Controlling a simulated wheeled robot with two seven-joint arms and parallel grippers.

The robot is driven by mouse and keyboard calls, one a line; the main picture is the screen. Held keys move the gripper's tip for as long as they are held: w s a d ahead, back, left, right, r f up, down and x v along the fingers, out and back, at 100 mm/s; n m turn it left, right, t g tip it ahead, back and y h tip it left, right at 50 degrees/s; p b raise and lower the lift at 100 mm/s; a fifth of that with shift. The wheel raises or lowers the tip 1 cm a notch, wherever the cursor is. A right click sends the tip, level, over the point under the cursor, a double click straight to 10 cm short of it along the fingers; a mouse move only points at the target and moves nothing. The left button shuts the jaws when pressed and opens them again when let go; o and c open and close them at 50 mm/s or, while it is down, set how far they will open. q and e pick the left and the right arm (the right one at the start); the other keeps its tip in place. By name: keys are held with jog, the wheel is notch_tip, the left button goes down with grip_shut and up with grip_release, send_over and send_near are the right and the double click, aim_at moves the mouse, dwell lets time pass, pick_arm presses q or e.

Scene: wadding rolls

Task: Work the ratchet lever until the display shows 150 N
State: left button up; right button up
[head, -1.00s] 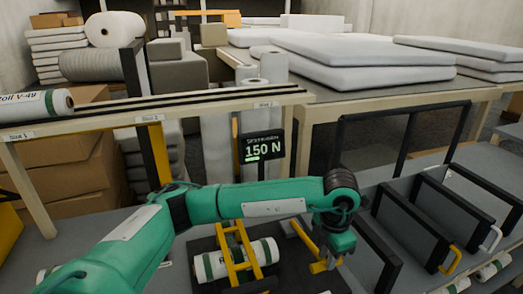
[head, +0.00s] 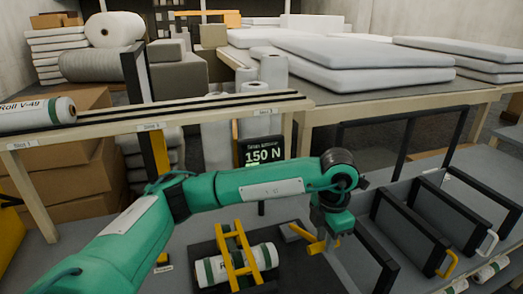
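The display (head: 263,152) stands on a post behind the bench and reads 150 N, with a green bar below the number. A white roll (head: 238,264) with green bands lies in a dark cradle under a yellow strap frame (head: 231,256). To its right is the yellow ratchet lever (head: 305,235). My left gripper (head: 330,243) points down at the outer end of the lever and appears shut on its handle; the fingertips are small and partly hidden. My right gripper is not in view.
Black frames with yellow and white handles (head: 447,265) stand in a grey rack at the right. A wooden shelf (head: 180,113) carries Roll V-49 (head: 38,113) at the left. White slabs (head: 350,60) are stacked on the table behind.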

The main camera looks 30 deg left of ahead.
pick_arm(q)
jog(key=shift+w+a+r+p, duration=0.15)
jog(key=shift+r+p, duration=0.05)
jog(key=shift+r, duration=0.5)
jog(key=shift+w+a+r+p, duration=0.1)
jog(key=shift+a+r+p, duration=0.15)
jog(key=shift+r, duration=0.4)
jog(key=shift+w+a+r+p, duration=0.1)
jog(key=shift+w+r+p, duration=0.1)
jog(key=shift+r, duration=0.5)
jog(key=shift+r, duration=0.15)
notch_tip(320, 180, up, 6)
jog(key=shift+s+f+p, duration=0.1)
jog(key=shift+p, duration=1.05)
